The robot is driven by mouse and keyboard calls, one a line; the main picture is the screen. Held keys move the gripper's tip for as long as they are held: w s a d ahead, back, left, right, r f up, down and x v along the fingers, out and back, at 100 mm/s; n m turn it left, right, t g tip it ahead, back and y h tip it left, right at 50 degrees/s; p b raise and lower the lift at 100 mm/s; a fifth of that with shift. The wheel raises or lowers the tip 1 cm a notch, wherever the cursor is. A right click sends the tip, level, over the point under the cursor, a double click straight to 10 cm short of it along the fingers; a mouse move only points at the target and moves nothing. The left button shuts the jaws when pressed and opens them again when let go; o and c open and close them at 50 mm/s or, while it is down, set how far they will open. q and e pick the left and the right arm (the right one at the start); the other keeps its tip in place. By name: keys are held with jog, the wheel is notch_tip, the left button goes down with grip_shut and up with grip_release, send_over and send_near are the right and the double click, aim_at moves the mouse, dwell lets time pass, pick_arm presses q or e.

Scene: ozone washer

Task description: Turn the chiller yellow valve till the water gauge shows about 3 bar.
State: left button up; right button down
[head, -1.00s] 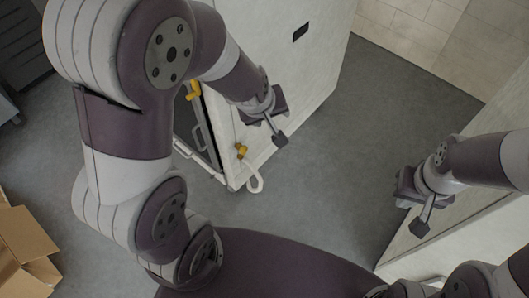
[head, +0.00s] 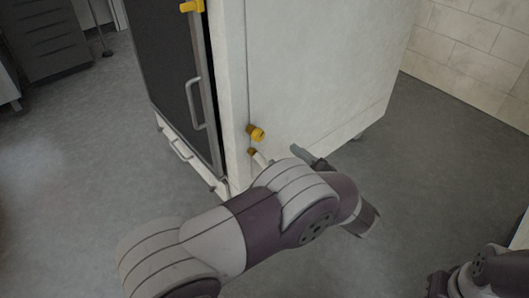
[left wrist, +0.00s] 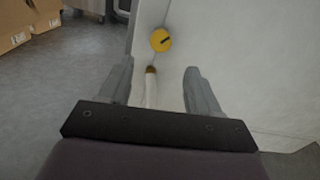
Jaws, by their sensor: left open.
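A round yellow valve (head: 257,133) sits low on the white cabinet's side, close to its front edge. In the left wrist view the yellow valve (left wrist: 160,40) shows a dark slot on its face, just beyond and between the fingertips. My left gripper (head: 310,158) is to the right of the valve and slightly below it in the head view, partly hidden by my own arm. In the left wrist view my left gripper (left wrist: 157,68) is open with nothing between its fingers touching them. My right gripper (head: 438,284) shows only partly at the lower right. I see no water gauge.
A white hose with a brass end (head: 258,156) comes out just below the valve. The white cabinet (head: 320,70) has a dark front with a grey handle (head: 196,103) and a yellow fitting (head: 192,6) above. Cardboard boxes (left wrist: 18,28) stand at left. Floor around is clear.

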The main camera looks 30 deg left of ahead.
aim_at(260, 138)
pick_arm(q)
jog(key=b+x, duration=0.3)
jog(key=x, duration=0.4)
jog(key=shift+w+a+f, duration=0.1)
jog(key=shift+a+f, duration=0.1)
jog(key=shift+a, duration=0.15)
jog(key=shift+w+a+r, duration=0.2)
jog(key=shift+w+a, duration=0.05)
jog(key=shift+a, duration=0.3)
jog(key=shift+c, duration=0.4)
jog(key=c, duration=1)
